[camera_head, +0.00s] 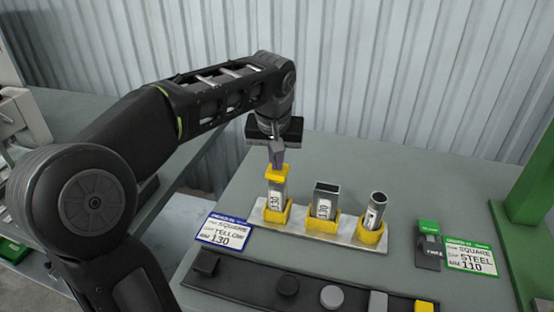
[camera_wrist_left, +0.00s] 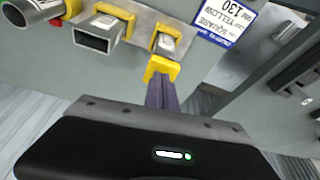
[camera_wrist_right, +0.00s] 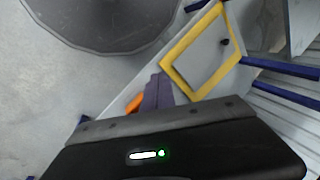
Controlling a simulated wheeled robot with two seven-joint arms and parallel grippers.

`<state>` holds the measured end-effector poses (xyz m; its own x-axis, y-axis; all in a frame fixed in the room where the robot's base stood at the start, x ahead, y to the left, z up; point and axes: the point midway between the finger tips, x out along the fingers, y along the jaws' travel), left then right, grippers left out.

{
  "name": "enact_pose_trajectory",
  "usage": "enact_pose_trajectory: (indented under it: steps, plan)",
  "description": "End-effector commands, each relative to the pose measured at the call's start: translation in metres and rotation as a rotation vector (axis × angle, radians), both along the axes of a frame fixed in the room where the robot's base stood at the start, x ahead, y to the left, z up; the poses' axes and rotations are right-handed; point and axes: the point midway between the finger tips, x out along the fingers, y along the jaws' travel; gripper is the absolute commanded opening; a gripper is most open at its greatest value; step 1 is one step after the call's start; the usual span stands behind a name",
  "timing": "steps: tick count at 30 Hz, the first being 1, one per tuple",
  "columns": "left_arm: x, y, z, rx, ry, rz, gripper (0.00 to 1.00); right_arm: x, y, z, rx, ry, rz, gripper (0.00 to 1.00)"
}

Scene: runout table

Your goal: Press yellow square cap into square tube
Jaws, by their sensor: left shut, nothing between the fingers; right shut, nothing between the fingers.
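The yellow square cap (camera_head: 277,174) sits on the upper end of the upright square tube (camera_head: 276,194), and both also show in the left wrist view, the cap (camera_wrist_left: 162,67) and the tube (camera_wrist_left: 167,44). I cannot tell how deep the cap is in the tube. The tube stands in a yellow holder. My left gripper (camera_head: 276,162) points down with its shut fingertips at the top of the cap, seemingly touching it, with nothing between them. My right gripper (camera_wrist_right: 158,92) is shut and empty, seen only in its own wrist view, away from the tubes.
A rectangular tube (camera_head: 325,199) and a tilted round tube (camera_head: 375,210) stand in yellow holders on the same metal plate (camera_head: 345,239). A black strip (camera_head: 250,280) with several caps lies in front. Cards stand left (camera_head: 226,231) and right (camera_head: 470,256). A green post rises at right.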

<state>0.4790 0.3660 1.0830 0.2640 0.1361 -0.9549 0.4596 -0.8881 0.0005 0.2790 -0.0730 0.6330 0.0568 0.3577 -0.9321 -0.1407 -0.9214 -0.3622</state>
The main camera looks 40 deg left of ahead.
Motion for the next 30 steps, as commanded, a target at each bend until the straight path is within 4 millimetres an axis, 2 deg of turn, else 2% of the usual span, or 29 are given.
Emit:
enact_pose_trajectory:
  steps: [17, 30]
  plan:
    - [0.000, 0.000, -0.011, -0.001, 0.003, 0.000, 0.00, 0.000, 0.000, -0.007, 0.000, 0.000, 0.000, 0.00]
    - [0.000, 0.000, 0.020, 0.000, 0.002, 0.000, 0.00, 0.000, 0.000, 0.017, 0.000, 0.000, 0.000, 0.00]
